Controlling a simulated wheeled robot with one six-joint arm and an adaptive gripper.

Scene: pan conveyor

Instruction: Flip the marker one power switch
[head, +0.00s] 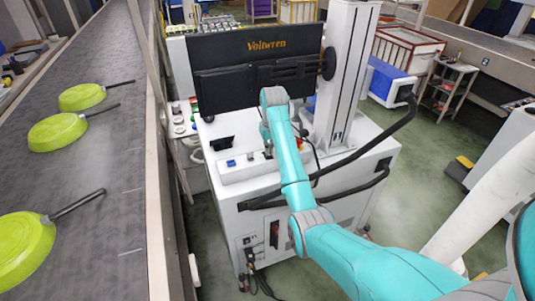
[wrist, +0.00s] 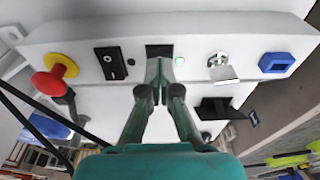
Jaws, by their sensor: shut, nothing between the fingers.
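In the wrist view a light-coloured control panel (wrist: 70,37) carries a row of controls. A black rocker switch (wrist: 111,64) with a white mark sits left of my gripper (wrist: 159,64). A second black switch or recess (wrist: 159,50) lies directly behind my fingertips, which partly cover it. I cannot tell which is the power switch. My gripper is shut and empty, its tips at or very near the second black part; contact is unclear. In the head view my gripper (head: 268,150) is at the white machine's control box (head: 236,175), where the switches are too small to make out.
A red button (wrist: 48,83) on yellow is at the panel's left. A lit green lamp (wrist: 179,60), a key switch (wrist: 221,68) and a blue part (wrist: 276,63) are to the right. The monitor (head: 255,65) stands behind. A conveyor (head: 105,165) with green pans runs at left.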

